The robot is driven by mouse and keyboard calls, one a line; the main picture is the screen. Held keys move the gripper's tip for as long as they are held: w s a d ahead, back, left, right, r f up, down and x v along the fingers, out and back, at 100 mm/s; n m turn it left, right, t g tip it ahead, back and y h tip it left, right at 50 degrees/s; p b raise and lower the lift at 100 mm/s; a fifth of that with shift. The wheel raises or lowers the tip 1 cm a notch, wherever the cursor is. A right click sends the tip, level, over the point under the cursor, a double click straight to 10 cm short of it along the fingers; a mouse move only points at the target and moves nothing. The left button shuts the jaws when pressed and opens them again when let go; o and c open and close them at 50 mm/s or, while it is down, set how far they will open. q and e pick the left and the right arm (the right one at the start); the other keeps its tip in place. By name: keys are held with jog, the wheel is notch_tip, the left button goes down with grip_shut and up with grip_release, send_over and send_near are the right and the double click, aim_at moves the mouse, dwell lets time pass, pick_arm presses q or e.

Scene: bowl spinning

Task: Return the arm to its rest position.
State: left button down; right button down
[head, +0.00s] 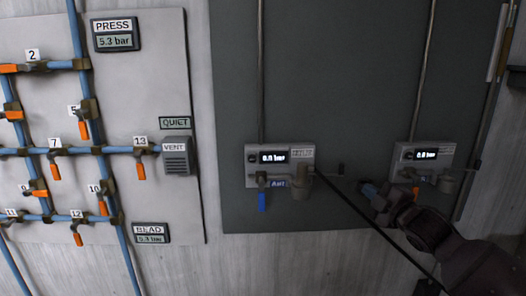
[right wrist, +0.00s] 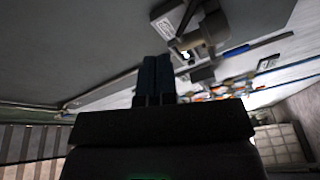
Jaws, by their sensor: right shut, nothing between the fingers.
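My right gripper (head: 366,188) is at the lower right of the head view, its arm coming in from the lower right corner. Its dark fingers show together and shut in the right wrist view (right wrist: 156,72), with nothing between them. In the head view the fingertips lie in front of the dark panel (head: 330,100), between the left gauge box (head: 251,170) and the right gauge box (head: 403,161). I cannot tell how far they are from the panel. My left gripper is out of view.
Each gauge box has a lit display and a pipe above. A blue handle (head: 262,201) hangs under the left one. A thin dark line (head: 375,228) runs from it toward the lower right. A pale board (head: 100,180) with blue pipes and several orange-handled valves is at left.

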jog(key=s+a+f+m+g+h, duration=0.3)
jog(key=s+f+m, duration=1.1)
jog(key=s+f, duration=1.1)
jog(key=s+d+f+m+g+h, duration=0.2)
jog(key=s+f+g+h, duration=0.1)
jog(key=s+f, duration=0.8)
jog(key=s, duration=0.3)
jog(key=shift+s+d+m, duration=0.25)
jog(key=shift+m, duration=0.15)
